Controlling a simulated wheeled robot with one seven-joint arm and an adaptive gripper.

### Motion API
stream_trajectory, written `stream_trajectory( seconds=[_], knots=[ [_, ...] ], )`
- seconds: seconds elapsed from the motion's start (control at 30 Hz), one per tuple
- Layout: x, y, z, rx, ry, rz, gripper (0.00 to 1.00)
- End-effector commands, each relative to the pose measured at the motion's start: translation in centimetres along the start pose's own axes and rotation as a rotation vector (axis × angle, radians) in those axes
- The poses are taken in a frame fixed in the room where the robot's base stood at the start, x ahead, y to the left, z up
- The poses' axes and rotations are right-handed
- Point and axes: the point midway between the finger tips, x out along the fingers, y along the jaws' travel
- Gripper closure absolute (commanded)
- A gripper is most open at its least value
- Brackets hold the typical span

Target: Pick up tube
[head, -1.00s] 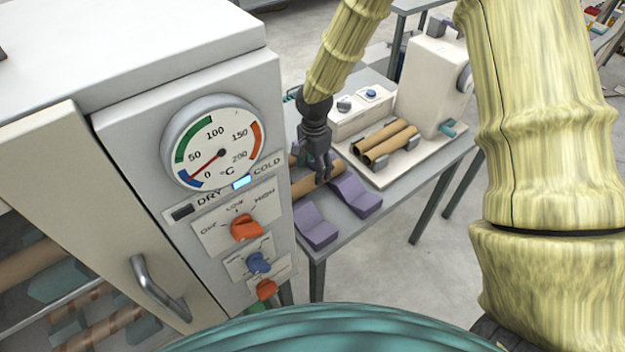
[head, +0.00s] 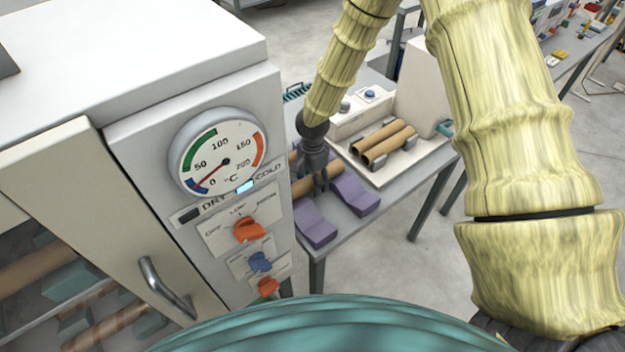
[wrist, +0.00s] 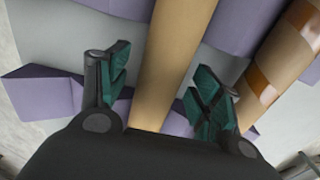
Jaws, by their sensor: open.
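A plain brown cardboard tube (wrist: 170,62) runs between the two open fingers of my gripper (wrist: 160,92) in the wrist view. Both fingers stand apart from its sides. In the head view my gripper (head: 321,182) is over the tube (head: 318,181), which lies across purple cradles (head: 352,192) on the grey table. The tube's left end is hidden behind the oven. A second tube with shiny orange-brown bands (wrist: 275,62) lies to the right in the wrist view, close to the right finger.
A white oven (head: 190,130) with a dial stands close on the left of the table (head: 340,232). Two brown tubes (head: 383,143) rest on the winder machine (head: 408,165) behind my gripper.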

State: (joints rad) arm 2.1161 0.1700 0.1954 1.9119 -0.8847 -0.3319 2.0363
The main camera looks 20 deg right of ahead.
Motion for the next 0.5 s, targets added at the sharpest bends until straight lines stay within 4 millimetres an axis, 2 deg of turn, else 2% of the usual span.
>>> stream_trajectory(
  seconds=[0.17, 0.27, 0.43, 0.47, 0.5],
  knots=[
    [0.01, -0.01, 0.01, 0.000, 0.000, 0.000, 0.35],
    [0.01, -0.01, 0.01, 0.000, 0.000, 0.000, 0.50],
    [0.00, -0.01, 0.01, 0.000, 0.000, 0.000, 0.81],
    [0.00, -0.01, 0.00, 0.000, 0.000, 0.000, 0.85],
    [0.00, -0.01, 0.00, 0.000, 0.000, 0.000, 0.85]
  ],
)
